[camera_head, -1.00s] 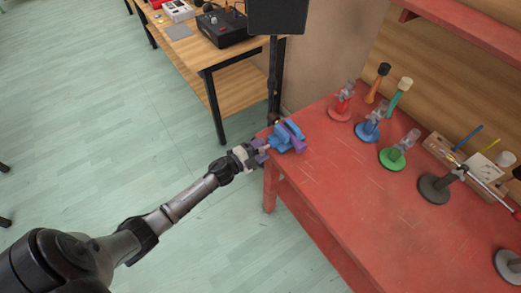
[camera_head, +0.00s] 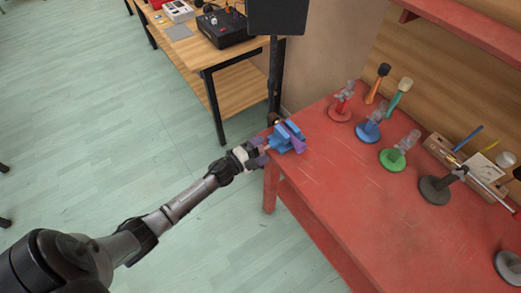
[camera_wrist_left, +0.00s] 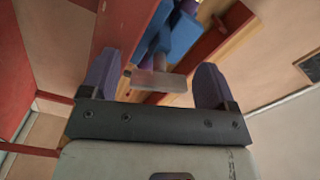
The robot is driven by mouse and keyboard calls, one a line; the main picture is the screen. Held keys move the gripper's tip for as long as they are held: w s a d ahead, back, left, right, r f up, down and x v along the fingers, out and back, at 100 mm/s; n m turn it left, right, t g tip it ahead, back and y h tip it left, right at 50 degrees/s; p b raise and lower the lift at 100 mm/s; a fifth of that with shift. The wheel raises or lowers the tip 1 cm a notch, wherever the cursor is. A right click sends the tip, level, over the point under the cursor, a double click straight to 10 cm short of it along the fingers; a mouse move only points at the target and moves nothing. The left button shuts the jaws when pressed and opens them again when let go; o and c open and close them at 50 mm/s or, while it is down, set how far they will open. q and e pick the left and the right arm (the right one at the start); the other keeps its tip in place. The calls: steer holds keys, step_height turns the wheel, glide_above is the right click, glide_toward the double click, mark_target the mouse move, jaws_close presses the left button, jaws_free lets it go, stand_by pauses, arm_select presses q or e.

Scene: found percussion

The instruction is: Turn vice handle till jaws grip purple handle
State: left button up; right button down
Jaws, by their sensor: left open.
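A blue vice (camera_head: 287,139) sits at the near left corner of the red workbench. The purple handle (camera_head: 297,146) lies at the vice's jaws; I cannot tell whether they touch it. My left gripper (camera_head: 262,151) is at the bench edge, just left of the vice. In the left wrist view its two purple fingers stand apart, open (camera_wrist_left: 157,64). A pale grey vice handle bar (camera_wrist_left: 158,80) lies crosswise between the fingers, with gaps visible at its ends. The blue vice body (camera_wrist_left: 181,37) shows just beyond it. My right gripper is out of view.
Red, blue and green stands (camera_head: 393,158) with clamps stand along the back of the red workbench (camera_head: 350,195), beside a dark stand (camera_head: 435,188). The bench's middle is clear. A wooden table (camera_head: 236,58) with a black device is beyond; open floor lies left.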

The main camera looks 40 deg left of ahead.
arm_select(q)
steer(key=v, duration=1.3)
steer(key=shift+s+p, duration=0.4)
steer(key=shift+p, duration=0.05)
